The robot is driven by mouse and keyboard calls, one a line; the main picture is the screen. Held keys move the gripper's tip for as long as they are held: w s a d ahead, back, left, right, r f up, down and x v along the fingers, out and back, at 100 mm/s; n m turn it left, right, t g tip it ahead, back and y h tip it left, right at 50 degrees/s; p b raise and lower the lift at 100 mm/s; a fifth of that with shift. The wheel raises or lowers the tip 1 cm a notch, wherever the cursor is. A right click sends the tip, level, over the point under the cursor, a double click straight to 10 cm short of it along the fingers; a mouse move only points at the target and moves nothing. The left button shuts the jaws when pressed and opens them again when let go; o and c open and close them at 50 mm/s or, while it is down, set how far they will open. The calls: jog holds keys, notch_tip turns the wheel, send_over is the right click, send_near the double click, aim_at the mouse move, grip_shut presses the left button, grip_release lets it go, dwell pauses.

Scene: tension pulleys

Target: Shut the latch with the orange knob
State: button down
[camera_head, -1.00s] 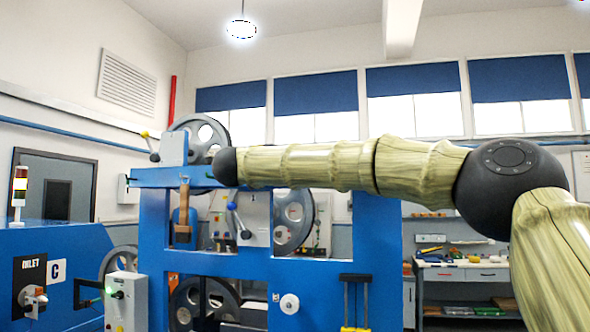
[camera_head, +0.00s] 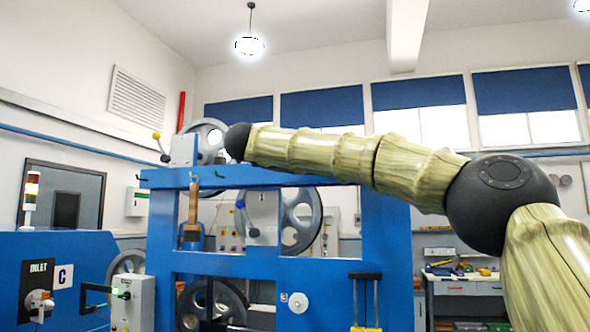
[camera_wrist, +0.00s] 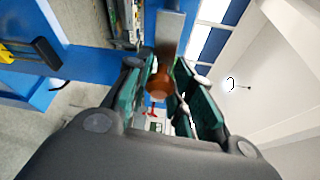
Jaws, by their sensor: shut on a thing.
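The orange knob (camera_wrist: 158,90) shows in the wrist view as a rounded orange-brown end on a flat grey metal lever (camera_wrist: 169,35). My gripper (camera_wrist: 163,76) has teal-padded fingers on both sides of the knob and is shut on it. In the head view the orange knob and my gripper are hidden, and I cannot tell the latch's angle there. The blue machine frame (camera_head: 157,235) fills the middle of that view. A yellow-knobbed lever (camera_head: 156,135) stands at its top left, and a blue-knobbed lever (camera_head: 240,204) is inside its upper opening.
Large grey pulley wheels (camera_head: 301,222) sit in the frame. A wooden-handled brush (camera_head: 193,207) hangs from its top beam. A grey control box (camera_head: 130,303) and a blue cabinet (camera_head: 60,250) stand at left. A workbench (camera_head: 467,288) is behind at right.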

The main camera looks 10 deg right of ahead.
jog(key=shift+r, duration=0.15)
jog(key=c, duration=1.2)
grip_release()
jog(key=shift+c, duration=0.2)
jog(key=v, duration=1.2)
